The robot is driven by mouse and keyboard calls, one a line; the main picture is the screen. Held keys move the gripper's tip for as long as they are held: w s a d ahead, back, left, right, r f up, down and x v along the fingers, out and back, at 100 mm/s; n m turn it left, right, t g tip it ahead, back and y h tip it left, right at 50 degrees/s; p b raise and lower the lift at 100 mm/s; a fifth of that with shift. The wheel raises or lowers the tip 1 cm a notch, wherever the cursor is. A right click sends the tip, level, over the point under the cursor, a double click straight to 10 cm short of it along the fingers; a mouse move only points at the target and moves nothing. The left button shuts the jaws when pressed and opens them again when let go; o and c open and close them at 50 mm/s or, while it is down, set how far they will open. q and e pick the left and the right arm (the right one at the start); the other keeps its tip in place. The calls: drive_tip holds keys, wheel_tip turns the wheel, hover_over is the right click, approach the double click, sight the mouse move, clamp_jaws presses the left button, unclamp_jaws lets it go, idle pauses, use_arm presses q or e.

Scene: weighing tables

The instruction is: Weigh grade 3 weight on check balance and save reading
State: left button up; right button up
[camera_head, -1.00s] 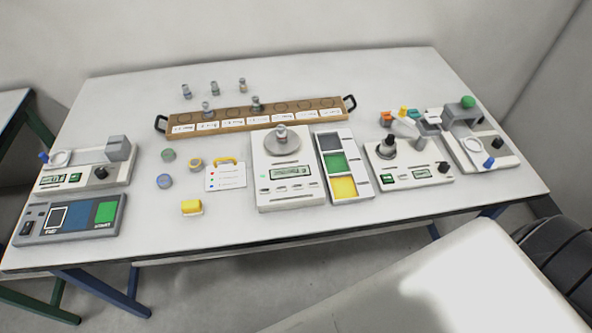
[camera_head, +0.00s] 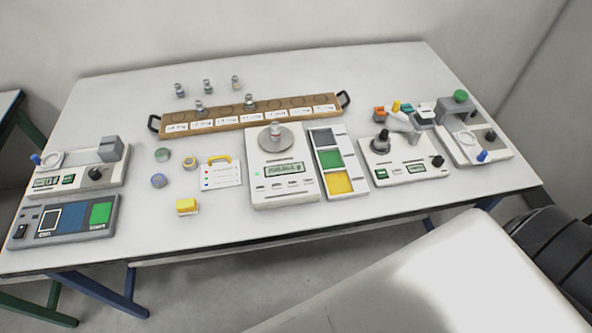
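A white balance (camera_head: 285,190) stands near the middle of the table, with a lit display (camera_head: 284,169) whose digits are too small to read surely. A small metal weight (camera_head: 275,129) stands upright on its round pan (camera_head: 265,141). A wooden tray (camera_head: 215,121) with black handles, round slots and labels lies behind it. Two weights, one at the left (camera_head: 199,107) and one near the middle (camera_head: 250,102), stand in it. Three more weights (camera_head: 208,87) stand on the table behind the tray. I cannot tell the grades. Neither gripper shows.
A panel with grey, green and yellow fields (camera_head: 335,160) lies right of the balance. Other instruments stand at the right (camera_head: 400,172) and left (camera_head: 75,178). A blue-green console (camera_head: 65,222), yellow block (camera_head: 187,206), card (camera_head: 220,174) and round pieces (camera_head: 158,181) lie left. The front middle is clear.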

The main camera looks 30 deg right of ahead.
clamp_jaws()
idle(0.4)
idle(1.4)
